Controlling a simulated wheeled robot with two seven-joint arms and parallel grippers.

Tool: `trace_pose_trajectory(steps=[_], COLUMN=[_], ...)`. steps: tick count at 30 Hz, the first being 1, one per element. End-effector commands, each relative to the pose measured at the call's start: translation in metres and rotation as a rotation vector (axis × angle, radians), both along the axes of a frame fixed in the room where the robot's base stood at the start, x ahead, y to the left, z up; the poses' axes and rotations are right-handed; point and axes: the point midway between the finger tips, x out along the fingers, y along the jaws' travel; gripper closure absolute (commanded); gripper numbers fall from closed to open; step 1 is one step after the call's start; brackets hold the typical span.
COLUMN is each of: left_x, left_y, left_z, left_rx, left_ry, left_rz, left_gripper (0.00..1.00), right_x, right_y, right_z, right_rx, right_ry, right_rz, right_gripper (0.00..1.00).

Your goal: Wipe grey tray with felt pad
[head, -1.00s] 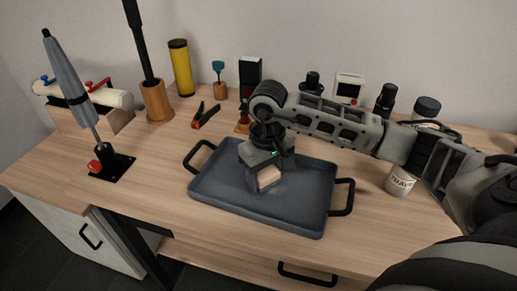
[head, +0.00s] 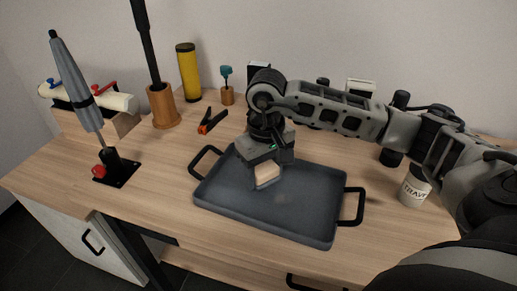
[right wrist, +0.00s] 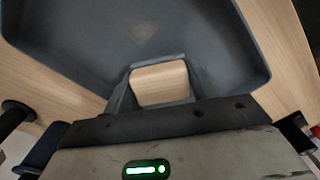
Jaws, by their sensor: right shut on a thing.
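The grey tray (head: 318,203) lies on the wooden table with a black handle at each end. It also fills the upper part of the right wrist view (right wrist: 65,40). My right gripper (head: 266,180) is over the back left part of the tray, pointing down. It is shut on the felt pad (head: 267,174), a small block with a light wood-coloured top, seen between the fingers in the right wrist view (right wrist: 160,84). The pad's underside is hidden, so I cannot tell if it touches the tray. A faint pale smudge (head: 280,198) shows on the tray floor. My left gripper is out of view.
A folded grey umbrella (head: 75,80) stands in a black base at left. Behind are a yellow cylinder (head: 188,72), an orange-tipped clamp (head: 212,121) and several dark items. A white labelled cup (head: 414,188) stands right of the tray, below my arm.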

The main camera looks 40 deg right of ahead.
Motion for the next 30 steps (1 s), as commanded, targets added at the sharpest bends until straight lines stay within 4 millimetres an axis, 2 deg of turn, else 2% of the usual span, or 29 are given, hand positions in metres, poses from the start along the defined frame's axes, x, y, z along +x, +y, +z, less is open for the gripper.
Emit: trace_pose_trajectory(steps=[18,30], left_x=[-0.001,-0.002], left_y=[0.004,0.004], left_z=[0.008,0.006], left_rx=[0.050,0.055], left_ry=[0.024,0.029], left_rz=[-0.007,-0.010], left_gripper=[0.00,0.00], right_x=[-0.006,-0.006], right_y=[-0.008,-0.008], right_z=[0.055,0.056], right_rx=[-0.001,-0.001], right_ry=[0.003,0.004], right_rz=[-0.018,-0.019], right_gripper=[0.67,0.67])
